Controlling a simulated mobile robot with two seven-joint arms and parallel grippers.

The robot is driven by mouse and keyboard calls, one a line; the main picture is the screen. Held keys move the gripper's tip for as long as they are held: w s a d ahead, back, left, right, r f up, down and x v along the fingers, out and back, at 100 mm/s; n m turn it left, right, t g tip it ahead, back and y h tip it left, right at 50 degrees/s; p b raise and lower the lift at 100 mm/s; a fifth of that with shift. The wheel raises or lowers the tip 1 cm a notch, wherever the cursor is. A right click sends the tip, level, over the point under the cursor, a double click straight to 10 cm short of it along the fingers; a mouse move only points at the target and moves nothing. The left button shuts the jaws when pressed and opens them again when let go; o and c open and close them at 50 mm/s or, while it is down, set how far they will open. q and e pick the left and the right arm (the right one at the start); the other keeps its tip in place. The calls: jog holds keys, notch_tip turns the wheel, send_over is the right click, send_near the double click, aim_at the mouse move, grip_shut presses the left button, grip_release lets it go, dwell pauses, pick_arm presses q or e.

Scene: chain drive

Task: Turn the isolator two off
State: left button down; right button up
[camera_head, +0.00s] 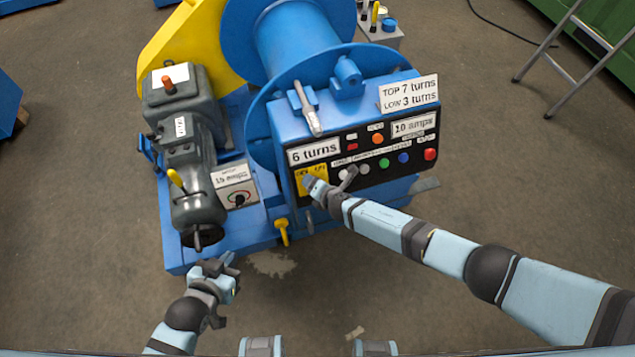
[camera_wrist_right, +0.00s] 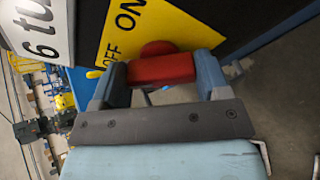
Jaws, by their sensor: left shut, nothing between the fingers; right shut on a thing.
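A yellow plate (camera_head: 322,176) sits at the lower left of the black control panel, under the "6 turns" label. In the right wrist view the yellow plate (camera_wrist_right: 145,25) reads OFF and ON and bears a red rotary handle (camera_wrist_right: 160,68). No "isolator two" name is legible on it. My right gripper (camera_head: 312,183) is at this plate. In the wrist view its fingers (camera_wrist_right: 161,78) are closed on both ends of the red handle. Which word the handle points to is unclear. My left gripper (camera_head: 228,265) is shut and empty, low in front of the blue base.
The panel (camera_head: 380,150) holds several coloured buttons right of the plate. A grey box (camera_head: 235,186) with a small dial stands left, beside the dark grey motor (camera_head: 190,150). A yellow lever (camera_head: 283,232) rises near the base's front edge. Floor at the front is clear.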

jog(key=shift+n, duration=0.4)
jog(key=o, duration=0.9)
jog(key=shift+o, duration=0.2)
jog(key=shift+r+p, duration=0.1)
jog(key=shift+p, duration=0.25)
jog(key=shift+s+d+r+p, duration=0.2)
jog(key=shift+s+r+p, duration=0.1)
jog(key=p+v, duration=0.3)
jog(key=v, duration=1)
jog(key=shift+a, duration=0.15)
